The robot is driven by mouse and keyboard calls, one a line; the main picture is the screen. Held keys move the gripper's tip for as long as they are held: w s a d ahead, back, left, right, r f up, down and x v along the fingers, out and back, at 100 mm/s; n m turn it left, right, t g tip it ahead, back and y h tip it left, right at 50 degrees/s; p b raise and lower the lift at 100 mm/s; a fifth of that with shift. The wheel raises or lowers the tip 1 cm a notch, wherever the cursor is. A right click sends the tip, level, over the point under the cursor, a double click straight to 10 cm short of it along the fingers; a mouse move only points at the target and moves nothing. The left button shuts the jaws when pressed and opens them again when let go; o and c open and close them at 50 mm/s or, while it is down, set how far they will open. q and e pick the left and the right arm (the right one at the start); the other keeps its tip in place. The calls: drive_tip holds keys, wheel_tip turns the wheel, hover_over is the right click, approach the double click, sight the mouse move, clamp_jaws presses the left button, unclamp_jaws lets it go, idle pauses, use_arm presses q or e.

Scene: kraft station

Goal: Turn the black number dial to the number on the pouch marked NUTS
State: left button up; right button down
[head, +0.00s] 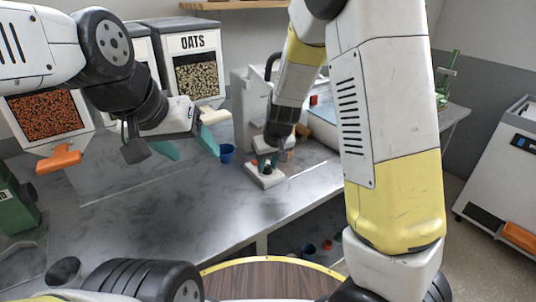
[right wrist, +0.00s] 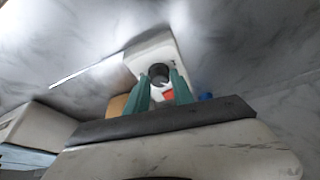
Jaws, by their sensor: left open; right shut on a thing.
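The black number dial (right wrist: 158,70) stands on a pale block-like base (right wrist: 138,60) in the right wrist view. My right gripper (right wrist: 161,82) has its green fingers on either side of the dial, shut on it. In the head view the base (head: 264,181) sits on the grey counter, with my right gripper (head: 265,161) pointing down onto it; the dial is mostly hidden there. Its numbers cannot be read. My left gripper (head: 187,147) is open and empty above the counter at the left. No pouch marked NUTS can be made out in either view.
A dispenser labelled OATS (head: 198,75) and one with orange-red contents (head: 46,114) stand at the back left. A blue cup (head: 227,153) is left of the dial's base. A green container (head: 16,205) stands at far left. The counter's front (head: 150,225) is clear.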

drive_tip(key=m+h, duration=0.1)
drive_tip(key=m, duration=0.3)
drive_tip(key=shift+a+h, duration=0.15)
drive_tip(key=shift+h, duration=0.25)
drive_tip(key=shift+s+m+h, duration=0.1)
drive_tip(key=shift+m+h, duration=0.5)
drive_tip(key=shift+m, duration=1.2)
drive_tip(key=shift+f, duration=0.1)
drive_tip(key=c, duration=1.1)
unclamp_jaws()
drive_tip(key=v, duration=0.8)
drive_tip(key=shift+a, duration=0.1)
